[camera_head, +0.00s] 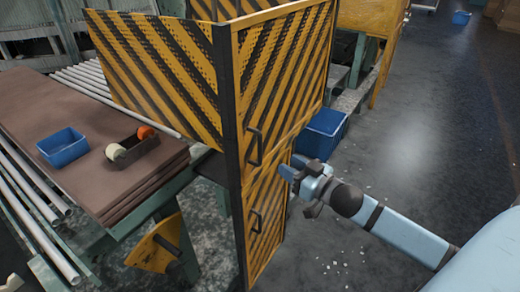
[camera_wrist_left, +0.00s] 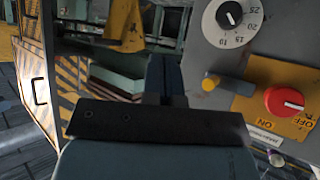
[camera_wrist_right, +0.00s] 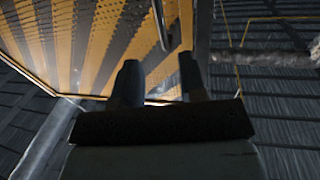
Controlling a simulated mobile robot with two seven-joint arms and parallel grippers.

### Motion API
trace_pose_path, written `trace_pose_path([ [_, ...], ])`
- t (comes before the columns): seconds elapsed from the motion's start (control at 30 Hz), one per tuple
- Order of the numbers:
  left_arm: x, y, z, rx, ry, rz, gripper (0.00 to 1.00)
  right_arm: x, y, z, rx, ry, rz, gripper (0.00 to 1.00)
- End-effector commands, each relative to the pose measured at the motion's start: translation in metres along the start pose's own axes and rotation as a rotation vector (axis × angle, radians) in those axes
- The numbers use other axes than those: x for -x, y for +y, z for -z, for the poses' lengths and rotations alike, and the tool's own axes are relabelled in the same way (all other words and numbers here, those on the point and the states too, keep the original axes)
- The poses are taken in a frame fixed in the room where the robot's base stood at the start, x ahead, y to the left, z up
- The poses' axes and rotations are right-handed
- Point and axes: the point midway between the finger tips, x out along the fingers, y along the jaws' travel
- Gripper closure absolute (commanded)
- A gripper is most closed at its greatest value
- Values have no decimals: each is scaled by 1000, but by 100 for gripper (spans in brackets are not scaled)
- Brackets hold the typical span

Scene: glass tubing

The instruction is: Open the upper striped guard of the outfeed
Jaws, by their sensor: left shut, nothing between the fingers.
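The upper striped guard (camera_head: 285,75) is a yellow panel with black diagonal stripes and a dark upright handle (camera_head: 255,147) near its lower left. It looks roughly in line with the lower striped guard (camera_head: 265,215), which has its own handle (camera_head: 254,221). My right gripper (camera_head: 288,172) is just right of the panels, below the upper handle's level. In the right wrist view its two fingers (camera_wrist_right: 158,82) are apart and empty, with a handle bar (camera_wrist_right: 160,25) ahead of them, apparently untouched. My left gripper (camera_wrist_left: 166,75) is shut and empty before a grey control panel.
A brown board stack (camera_head: 85,110) holds a blue tray (camera_head: 63,147) and tape dispenser (camera_head: 130,149). A blue bin (camera_head: 321,132) stands behind the guard. Floor at right is open.

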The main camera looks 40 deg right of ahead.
Motion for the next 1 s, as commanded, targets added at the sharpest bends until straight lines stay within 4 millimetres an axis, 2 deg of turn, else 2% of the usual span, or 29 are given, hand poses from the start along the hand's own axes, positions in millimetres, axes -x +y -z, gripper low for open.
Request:
trace_pose_path([
  [0.3,5,-4,5,-4,-3,5,100,-58,0,2,1,2,-1,61],
  [0.53,7,-4,4,-4,-11,6,100,-95,0,1,2,0,-2,61],
  [0.73,8,-3,5,-4,-11,4,100,-111,0,0,1,-2,-1,61],
  [1.0,8,-1,8,-2,-7,2,100,-114,0,-1,1,-2,-1,61],
])
